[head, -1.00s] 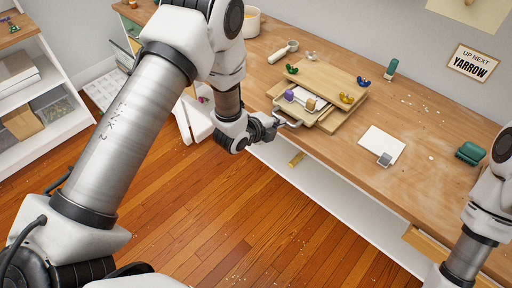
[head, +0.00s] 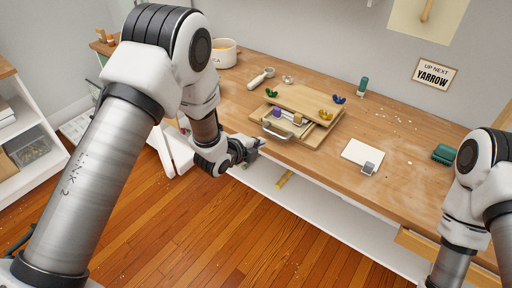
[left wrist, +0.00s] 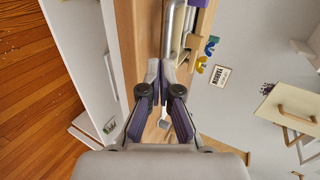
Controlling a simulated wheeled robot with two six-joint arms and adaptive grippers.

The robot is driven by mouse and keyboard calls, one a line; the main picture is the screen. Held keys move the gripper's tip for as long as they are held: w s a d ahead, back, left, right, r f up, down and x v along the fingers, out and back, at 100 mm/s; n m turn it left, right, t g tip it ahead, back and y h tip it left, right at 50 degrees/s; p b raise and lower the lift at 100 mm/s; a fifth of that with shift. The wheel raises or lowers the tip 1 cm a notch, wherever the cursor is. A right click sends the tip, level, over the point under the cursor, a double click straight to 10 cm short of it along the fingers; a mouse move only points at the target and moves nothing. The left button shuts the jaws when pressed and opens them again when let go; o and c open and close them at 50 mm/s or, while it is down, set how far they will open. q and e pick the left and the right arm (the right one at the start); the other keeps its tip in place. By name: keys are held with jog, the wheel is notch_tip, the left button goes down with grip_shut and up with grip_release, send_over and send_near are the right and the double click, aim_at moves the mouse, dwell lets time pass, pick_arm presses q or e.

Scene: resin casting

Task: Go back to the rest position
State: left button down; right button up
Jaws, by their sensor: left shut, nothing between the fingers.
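My left gripper (head: 250,150) is at the bench's front edge in the head view, just left of the wooden drawer box. Its fingers are shut and empty in the left wrist view (left wrist: 161,85). The drawer box (head: 316,139) sits on the bench with its drawer partly out and a metal handle (head: 272,132) at the front. The handle also shows beyond the fingertips in the left wrist view (left wrist: 174,30), and the fingers look apart from it. My right arm is at the right of the head view, with its gripper out of the frame.
The wooden bench (head: 400,140) carries a white sheet (head: 362,152) with a grey block, a green object (head: 445,154), a green bottle (head: 362,87), a white pot (head: 223,53) and a scoop (head: 261,79). Open floor (head: 230,235) lies in front. A white shelf (head: 40,155) stands left.

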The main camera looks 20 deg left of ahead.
pick_arm(q)
jog(key=b+v, duration=0.1)
jog(key=v, duration=0.6)
jog(key=s+a+f+n+g+y, duration=0.1)
jog(key=s+f+n+g, duration=0.15)
jog(key=s+f, duration=0.55)
jog(key=s+a+f+n+g+y, duration=0.1)
jog(key=s+f+g, duration=0.2)
jog(key=s+f, duration=0.5)
jog(key=s+a+f+n+g+y, duration=0.1)
jog(key=s+a+f+n+g, duration=0.1)
jog(key=s+n, duration=0.6)
jog(key=s+a+f+n+g+y, duration=0.1)
jog(key=s+f+n+g, duration=0.3)
jog(key=n, duration=0.7)
jog(key=s+a+f, duration=0.1)
jog(key=s+f, duration=0.1)
jog(key=s, duration=0.1)
jog(key=shift+s+a, duration=0.15)
jog(key=shift+s, duration=0.2)
pick_arm(e)
jog(key=shift+w+d+f, duration=0.2)
jog(key=shift+w+f, duration=0.35)
jog(key=shift+f, duration=0.35)
